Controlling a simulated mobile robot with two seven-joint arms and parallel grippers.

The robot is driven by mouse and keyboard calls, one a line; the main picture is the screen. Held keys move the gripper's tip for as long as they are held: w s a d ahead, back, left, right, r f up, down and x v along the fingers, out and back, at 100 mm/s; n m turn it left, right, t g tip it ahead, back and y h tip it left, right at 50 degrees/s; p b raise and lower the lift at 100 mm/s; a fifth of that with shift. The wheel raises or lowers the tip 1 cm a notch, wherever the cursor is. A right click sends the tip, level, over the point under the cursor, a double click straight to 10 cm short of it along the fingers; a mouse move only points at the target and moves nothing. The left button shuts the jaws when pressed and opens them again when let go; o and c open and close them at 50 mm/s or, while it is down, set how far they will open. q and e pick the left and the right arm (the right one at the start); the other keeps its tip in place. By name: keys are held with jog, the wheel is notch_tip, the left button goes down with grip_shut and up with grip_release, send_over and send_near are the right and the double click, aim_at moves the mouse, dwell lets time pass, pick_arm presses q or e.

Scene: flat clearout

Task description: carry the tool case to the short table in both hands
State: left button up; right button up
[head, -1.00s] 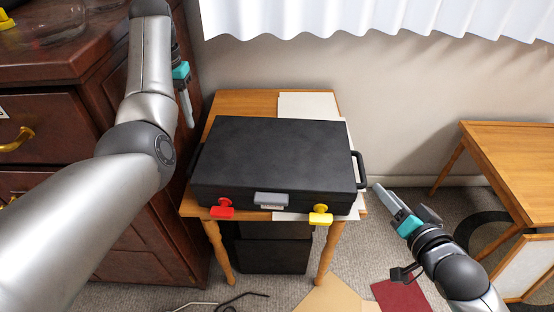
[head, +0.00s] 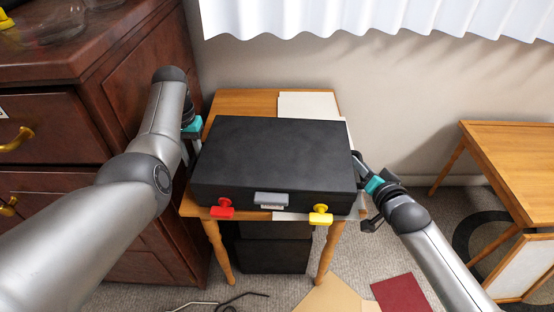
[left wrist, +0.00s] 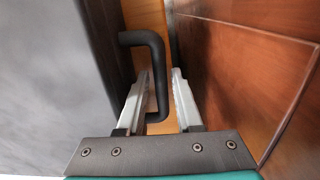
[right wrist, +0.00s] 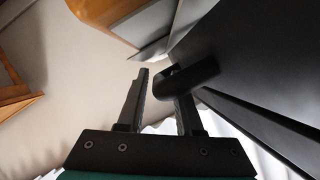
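The black tool case (head: 275,160) lies flat on a small wooden table (head: 250,101), with red and yellow latches at its front. My left gripper (head: 190,150) is at the case's left end, partly hidden by my arm. In the left wrist view its open fingers (left wrist: 160,85) straddle the black left handle (left wrist: 158,60). My right gripper (head: 362,162) is at the right end. In the right wrist view its open fingers (right wrist: 160,90) are at the right handle (right wrist: 190,76), whose outer part reaches between them. Another wooden table (head: 510,150) stands at the right; I cannot tell which is the short table.
A dark wooden drawer cabinet (head: 100,110) stands close on the left, near my left gripper. White sheets (head: 308,104) lie under the case. Below are a dark box (head: 272,255), cables (head: 235,301), cardboard (head: 335,296) and a red folder (head: 401,293). A framed panel (head: 525,267) leans at the right table.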

pick_arm(q)
jog(key=shift+f, duration=0.6)
pick_arm(e)
jog(key=shift+w+a+f, duration=0.15)
jog(key=shift+w+f, duration=0.05)
jog(key=shift+w, duration=0.35)
pick_arm(q)
grip_shut()
pick_arm(e)
grip_shut()
dwell(0.3)
pick_arm(q)
jog(key=shift+w+r, duration=0.15)
jog(key=shift+r, duration=0.1)
pick_arm(e)
jog(key=shift+w+r, duration=0.1)
jog(key=shift+r, duration=0.2)
